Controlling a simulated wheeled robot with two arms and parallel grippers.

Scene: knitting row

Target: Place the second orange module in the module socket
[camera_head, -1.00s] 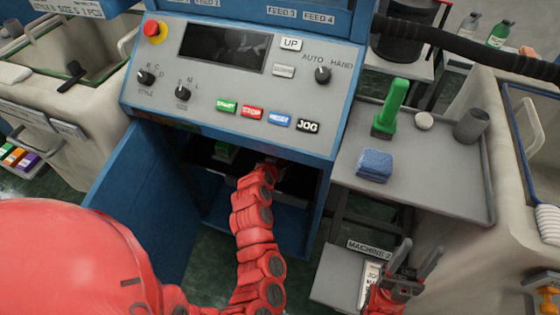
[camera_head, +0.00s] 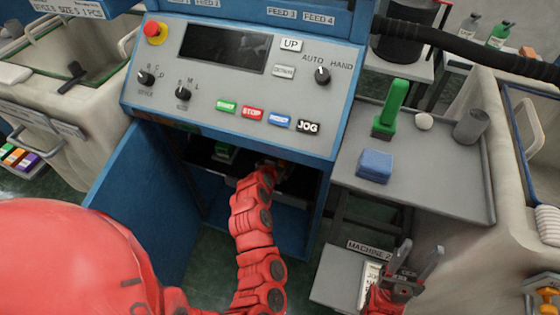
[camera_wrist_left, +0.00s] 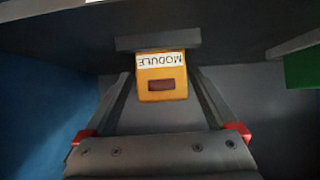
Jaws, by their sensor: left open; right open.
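An orange module (camera_wrist_left: 161,86) with a white label reading MODULE, upside down in the left wrist view, sits against a dark grey block (camera_wrist_left: 158,42) inside the blue cabinet. My left gripper (camera_wrist_left: 161,76) is open, with one finger on each side of the module; I cannot tell whether they touch it. In the head view my left arm reaches into the cabinet opening, and its gripper (camera_head: 280,174) is mostly hidden in shadow there. My right gripper (camera_head: 414,262) is open and empty, low at the right. I cannot make out the module socket for certain.
The blue cabinet door (camera_head: 150,190) stands open to the left of my arm. A green block (camera_wrist_left: 303,68) is inside the cabinet, to the right in the left wrist view. The control panel (camera_head: 235,85) overhangs the opening. A grey tray (camera_head: 440,190) holds several items.

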